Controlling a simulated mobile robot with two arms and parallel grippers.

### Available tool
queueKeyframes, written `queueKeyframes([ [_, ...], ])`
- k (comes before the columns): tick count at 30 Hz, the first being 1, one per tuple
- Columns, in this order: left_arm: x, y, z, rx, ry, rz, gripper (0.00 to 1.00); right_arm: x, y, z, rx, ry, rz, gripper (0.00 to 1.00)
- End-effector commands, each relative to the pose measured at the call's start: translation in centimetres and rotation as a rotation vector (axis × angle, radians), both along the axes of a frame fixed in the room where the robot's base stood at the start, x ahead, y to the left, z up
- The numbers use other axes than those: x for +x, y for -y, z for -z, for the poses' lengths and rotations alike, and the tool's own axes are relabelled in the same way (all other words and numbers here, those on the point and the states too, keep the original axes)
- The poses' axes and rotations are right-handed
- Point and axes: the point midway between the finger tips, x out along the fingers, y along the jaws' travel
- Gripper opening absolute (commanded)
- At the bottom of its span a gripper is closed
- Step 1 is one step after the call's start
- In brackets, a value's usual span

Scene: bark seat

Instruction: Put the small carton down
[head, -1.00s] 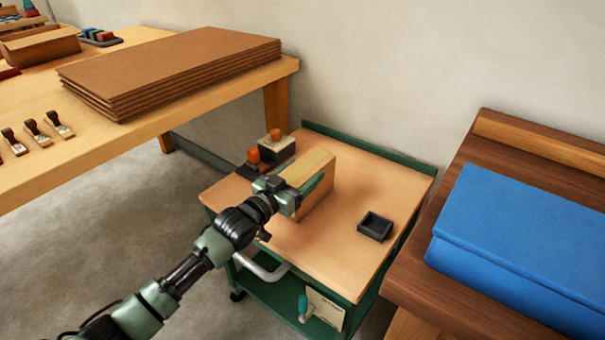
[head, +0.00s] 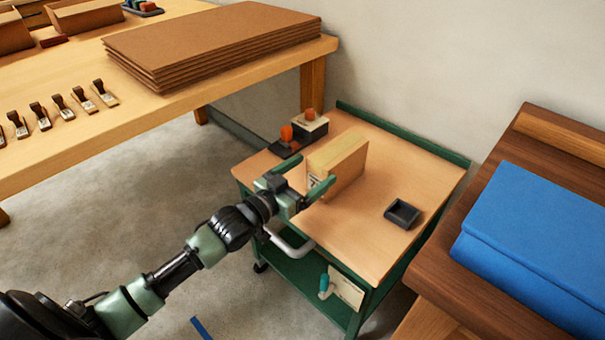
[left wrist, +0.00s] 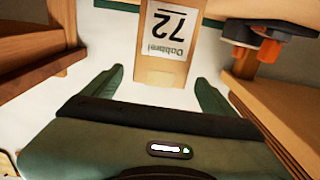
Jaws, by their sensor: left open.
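The small carton (head: 342,162) is a tan box standing upright on the wooden top of the green cart (head: 350,230). In the left wrist view the carton (left wrist: 162,72) shows a white label with "72" on it, ahead of and between my fingers. My left gripper (head: 317,172) is open and empty, at the near end of the carton, with its fingers pointing toward it. The left wrist view shows the two green fingers (left wrist: 160,78) spread wide, with gaps on both sides of the carton. My right gripper is out of view.
Orange-handled stamps (head: 309,123) stand just behind the carton on the cart. A small black tray (head: 402,214) lies to its right, with bare cart top between.

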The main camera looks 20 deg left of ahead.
Motion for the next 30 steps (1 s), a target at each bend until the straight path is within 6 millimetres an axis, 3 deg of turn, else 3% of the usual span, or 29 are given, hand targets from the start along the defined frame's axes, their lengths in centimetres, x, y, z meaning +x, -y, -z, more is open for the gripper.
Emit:
queueKeyframes([
  [3, -1.7, -0.6, 0.0, 0.000, -0.001, 0.000, 0.87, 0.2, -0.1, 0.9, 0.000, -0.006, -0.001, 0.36],
  [8, -2.6, -1.0, 0.0, 0.001, 0.000, 0.000, 0.87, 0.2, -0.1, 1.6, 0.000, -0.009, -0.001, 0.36],
  [30, -2.7, -1.0, 0.0, 0.000, 0.001, 0.000, 0.87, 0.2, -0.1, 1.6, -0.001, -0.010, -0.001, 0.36],
])
